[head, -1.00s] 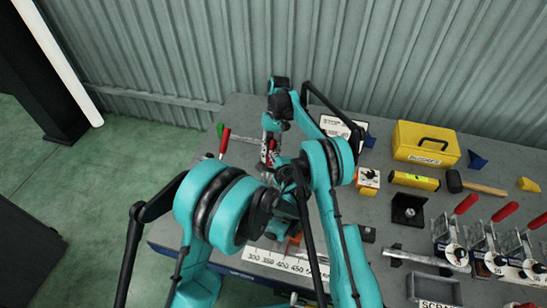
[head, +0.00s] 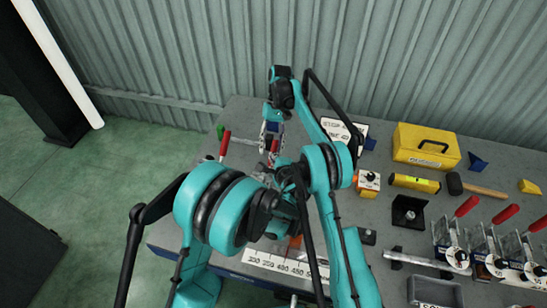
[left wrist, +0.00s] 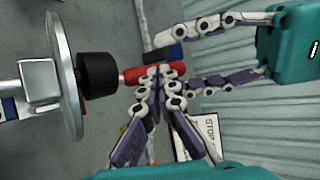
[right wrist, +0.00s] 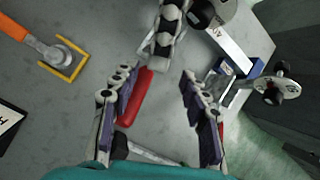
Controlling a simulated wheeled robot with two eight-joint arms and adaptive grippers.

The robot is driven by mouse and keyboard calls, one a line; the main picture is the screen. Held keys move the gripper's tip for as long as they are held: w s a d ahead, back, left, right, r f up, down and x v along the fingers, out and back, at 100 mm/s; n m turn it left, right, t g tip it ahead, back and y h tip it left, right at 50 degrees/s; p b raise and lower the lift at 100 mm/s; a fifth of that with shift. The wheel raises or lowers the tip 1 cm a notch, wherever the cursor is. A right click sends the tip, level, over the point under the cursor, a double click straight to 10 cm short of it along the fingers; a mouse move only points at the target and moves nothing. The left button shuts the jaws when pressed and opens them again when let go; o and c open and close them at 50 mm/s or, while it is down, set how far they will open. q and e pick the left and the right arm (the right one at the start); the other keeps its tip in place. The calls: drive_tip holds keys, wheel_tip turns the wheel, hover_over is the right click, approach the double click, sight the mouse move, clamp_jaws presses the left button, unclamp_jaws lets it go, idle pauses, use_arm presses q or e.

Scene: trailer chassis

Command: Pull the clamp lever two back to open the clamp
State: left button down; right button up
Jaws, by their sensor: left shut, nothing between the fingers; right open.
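A red clamp lever handle (right wrist: 135,95) lies between the spread fingers of my right gripper (right wrist: 155,90), close to the left finger. It also shows in the left wrist view (left wrist: 140,75), at the tips of my left gripper (left wrist: 160,72), which is shut with nothing in it. My right gripper is open and also shows in the head view (head: 272,128). A second red handle (head: 225,143) stands further left in the head view; I cannot tell which lever is number two. My arms hide most of the clamp bodies and my left gripper in the head view.
Several red-handled clamps (head: 449,240) stand at the table's right. A yellow box (head: 425,140), yellow level (head: 414,181) and hammer (head: 478,187) lie at the back. A white scale strip (head: 285,265) lies at the front edge. The two grippers are very close together.

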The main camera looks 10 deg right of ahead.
drive_tip(key=v, duration=0.2)
drive_tip(key=shift+w+d+r, duration=0.1)
drive_tip(key=shift+w+r, duration=0.1)
drive_tip(key=shift+r, duration=0.1)
drive_tip(key=shift+w+d+r, duration=0.1)
drive_tip(key=shift+r, duration=0.45)
drive_tip(key=s+d+r+t, duration=0.3)
drive_tip(key=s+r, duration=0.3)
drive_tip(key=r, duration=0.1)
drive_tip(key=s+d+r+t, duration=0.3)
drive_tip(key=s+r, duration=0.3)
drive_tip(key=r, duration=0.2)
drive_tip(key=s+d+f+t+h, duration=0.1)
drive_tip(key=s+f+t, duration=0.2)
drive_tip(key=s, duration=0.7)
drive_tip(key=s+d+f+m+t+h, duration=0.1)
drive_tip(key=s+f+t, duration=0.2)
drive_tip(key=s, duration=0.8)
wheel_tip(320, 180, down, 2)
drive_tip(key=shift+d+f, duration=0.2)
drive_tip(key=shift+d, duration=0.15)
